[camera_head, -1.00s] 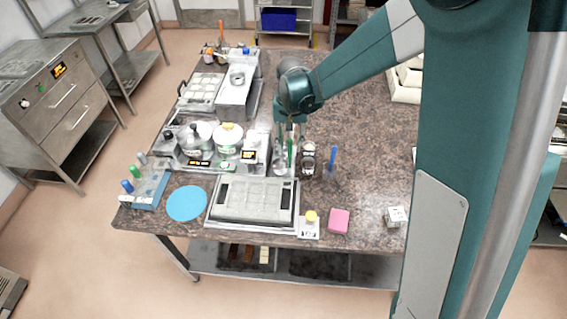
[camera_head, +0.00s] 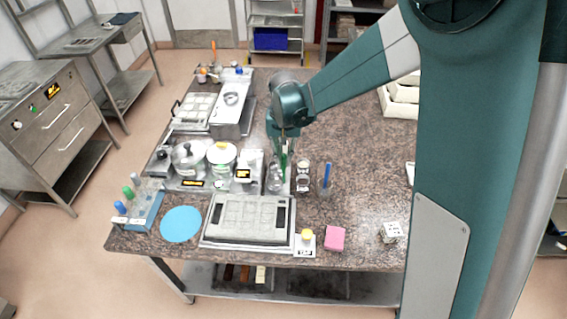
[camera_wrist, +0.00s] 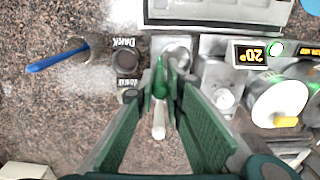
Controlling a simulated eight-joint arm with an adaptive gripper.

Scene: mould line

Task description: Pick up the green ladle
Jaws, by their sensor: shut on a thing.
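The green ladle (camera_head: 284,162) shows as a green upright handle at the middle of the table in the head view. In the wrist view its handle (camera_wrist: 160,80) is between my fingertips. My gripper (camera_wrist: 163,84) is shut on this handle, pointing down at the table. In the head view my gripper (camera_head: 283,148) is just above the metal and glass containers. The lower end of the ladle is hidden, and I cannot tell whether it is clear of the container below.
Dark and light jars (camera_head: 303,178) and a blue-handled ladle (camera_head: 327,178) stand close on the right. A pot (camera_head: 188,156) and a scale-like unit (camera_head: 243,172) are on the left. A grey mould tray (camera_head: 247,218) lies in front. The table at right is mostly clear.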

